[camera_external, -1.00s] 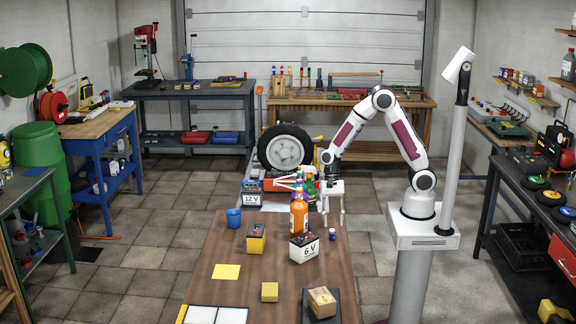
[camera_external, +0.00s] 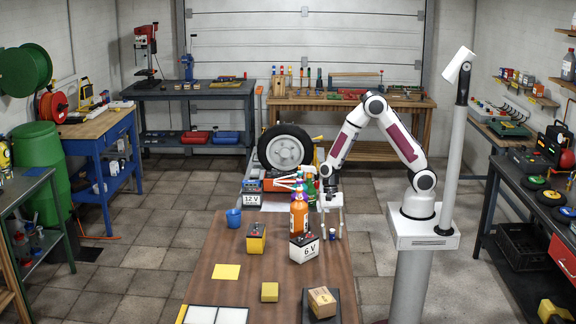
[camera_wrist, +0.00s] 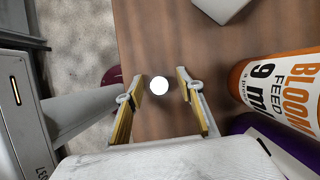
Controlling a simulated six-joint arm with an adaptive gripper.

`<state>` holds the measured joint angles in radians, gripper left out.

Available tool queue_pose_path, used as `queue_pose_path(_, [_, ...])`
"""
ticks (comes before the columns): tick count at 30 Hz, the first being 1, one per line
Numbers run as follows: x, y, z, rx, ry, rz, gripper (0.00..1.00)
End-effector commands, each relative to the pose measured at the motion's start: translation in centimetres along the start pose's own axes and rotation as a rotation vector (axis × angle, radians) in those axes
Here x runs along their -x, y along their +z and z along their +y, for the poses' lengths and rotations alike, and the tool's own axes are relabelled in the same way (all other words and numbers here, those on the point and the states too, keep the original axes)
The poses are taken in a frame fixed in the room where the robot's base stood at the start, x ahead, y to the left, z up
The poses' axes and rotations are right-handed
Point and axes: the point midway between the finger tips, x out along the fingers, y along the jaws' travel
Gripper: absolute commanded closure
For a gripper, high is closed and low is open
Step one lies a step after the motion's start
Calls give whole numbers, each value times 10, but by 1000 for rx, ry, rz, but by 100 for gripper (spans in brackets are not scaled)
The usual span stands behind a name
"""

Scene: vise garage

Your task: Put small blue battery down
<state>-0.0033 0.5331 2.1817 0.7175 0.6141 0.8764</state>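The small blue battery (camera_external: 332,234) stands upright near the right edge of the brown table. In the wrist view only its round pale top (camera_wrist: 159,84) shows; its blue side is hidden. My gripper (camera_external: 331,232) points down over it, at the table's right edge. It also shows in the wrist view (camera_wrist: 160,87), with its two fingers apart, one on each side of the battery. A gap shows between each finger and the battery top. How low the fingertips are beside it is hard to tell.
The orange bottle (camera_wrist: 285,85) stands close beside my gripper. The white 6 V battery (camera_external: 304,248) stands to the left and nearer the camera. A yellow battery (camera_external: 256,238) and a blue cup (camera_external: 233,218) are farther left. A yellow block (camera_external: 270,292) and a box (camera_external: 321,302) lie in front.

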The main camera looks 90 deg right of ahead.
Motion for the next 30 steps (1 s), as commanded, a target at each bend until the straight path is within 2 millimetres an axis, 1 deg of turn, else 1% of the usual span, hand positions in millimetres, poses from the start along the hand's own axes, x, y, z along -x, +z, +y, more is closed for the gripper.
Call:
queue_pose_path(11, [0, 0, 0, 0, -1, 0, 63])
queue_pose_path(14, [0, 0, 0, 0, -1, 0, 86])
queue_pose_path(15, [0, 0, 0, 0, -1, 0, 97])
queue_pose_path(16, [0, 0, 0, 0, -1, 0, 100])
queue_pose_path(30, [3, 1, -1, 0, -2, 0, 100])
